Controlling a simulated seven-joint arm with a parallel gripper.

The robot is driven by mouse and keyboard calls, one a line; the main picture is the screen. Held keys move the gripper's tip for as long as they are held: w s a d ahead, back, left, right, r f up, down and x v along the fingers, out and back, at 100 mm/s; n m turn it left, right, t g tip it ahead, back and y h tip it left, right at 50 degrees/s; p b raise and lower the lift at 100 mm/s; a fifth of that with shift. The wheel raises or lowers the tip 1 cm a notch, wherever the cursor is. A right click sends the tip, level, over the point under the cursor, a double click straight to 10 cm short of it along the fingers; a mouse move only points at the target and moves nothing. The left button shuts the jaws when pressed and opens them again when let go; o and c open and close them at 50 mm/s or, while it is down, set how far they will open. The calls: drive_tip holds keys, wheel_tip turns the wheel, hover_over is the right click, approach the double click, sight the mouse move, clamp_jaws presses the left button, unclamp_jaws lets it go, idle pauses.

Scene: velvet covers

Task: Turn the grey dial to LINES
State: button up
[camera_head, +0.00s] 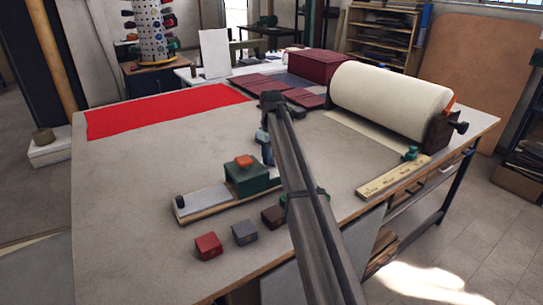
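I cannot clearly make out a grey dial or the word LINES in this view. A green box-shaped device (247,180) with an orange top piece (244,161) stands mid-table on a long base (213,199), with a small black knob (181,202) at the base's left end. A small grey block (245,232) sits in front of it, between a red block (208,246) and a brown block (273,216). My arm crosses the view from the lower right. My gripper (267,156) hangs just right of the green device; its fingers are too small and hidden to read.
A large cream roll (390,100) is at the back right. A wooden strip (393,178) with faint markings and a green knob (410,153) lies in front of it. Red cloth (160,108) covers the back left. The table's left front is clear.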

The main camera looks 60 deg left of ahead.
sight(272, 156)
drive_tip(key=o, duration=0.3)
wheel_tip(272, 156, up, 14)
idle(0.7)
drive_tip(key=shift+f, duration=0.1)
idle(0.4)
